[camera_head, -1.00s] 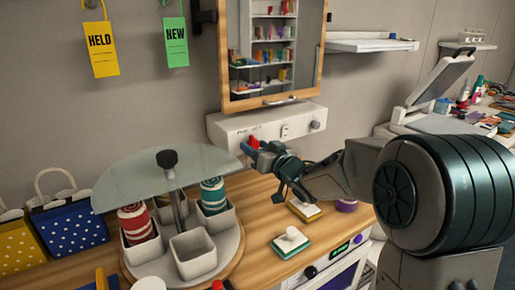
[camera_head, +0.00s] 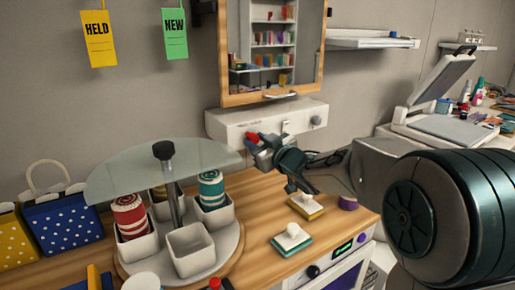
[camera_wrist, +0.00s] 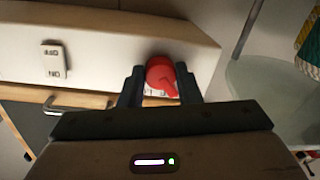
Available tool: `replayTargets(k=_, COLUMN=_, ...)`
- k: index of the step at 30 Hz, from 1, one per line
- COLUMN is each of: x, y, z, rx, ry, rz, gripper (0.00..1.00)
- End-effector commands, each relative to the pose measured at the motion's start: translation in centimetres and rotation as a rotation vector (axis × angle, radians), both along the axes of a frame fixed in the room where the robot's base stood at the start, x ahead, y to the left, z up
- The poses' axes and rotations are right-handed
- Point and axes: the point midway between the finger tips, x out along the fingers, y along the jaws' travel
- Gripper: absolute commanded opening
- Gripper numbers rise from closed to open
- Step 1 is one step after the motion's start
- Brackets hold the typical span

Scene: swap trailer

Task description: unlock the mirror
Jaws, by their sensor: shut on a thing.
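The framed mirror (camera_head: 272,50) hangs on the wall above a white box (camera_head: 225,122). Small print beside the knob is partly hidden by the fingers. A white ON/OFF switch (camera_wrist: 54,60) sits on the same box face.
A carousel with a glass half-disc (camera_head: 150,168) and several white cups stands on the wooden counter, left of my gripper. Two stampers or pads (camera_head: 292,240) lie on the counter below my arm. A wall shelf (camera_head: 365,40) is at the right.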

Motion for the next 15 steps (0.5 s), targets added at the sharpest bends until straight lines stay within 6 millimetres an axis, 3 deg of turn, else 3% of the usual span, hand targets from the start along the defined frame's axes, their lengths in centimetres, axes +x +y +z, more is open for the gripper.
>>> replayTargets(k=7, x=-0.05, y=0.05, z=-0.07, rx=-0.004, ry=0.002, rz=0.001, gripper=0.08)
replayTargets(k=8, x=-0.05, y=0.05, z=-0.07, rx=-0.004, ry=0.002, rz=0.001, gripper=0.36)
replayTargets(k=9, x=-0.05, y=0.05, z=-0.07, rx=-0.004, ry=0.002, rz=0.001, gripper=0.47)
replayTargets(k=10, x=-0.04, y=0.04, z=-0.07, rx=-0.004, ry=0.002, rz=0.001, gripper=0.52)
replayTargets(k=15, x=-0.03, y=0.03, z=-0.04, rx=-0.002, ry=0.001, rz=0.001, gripper=0.52)
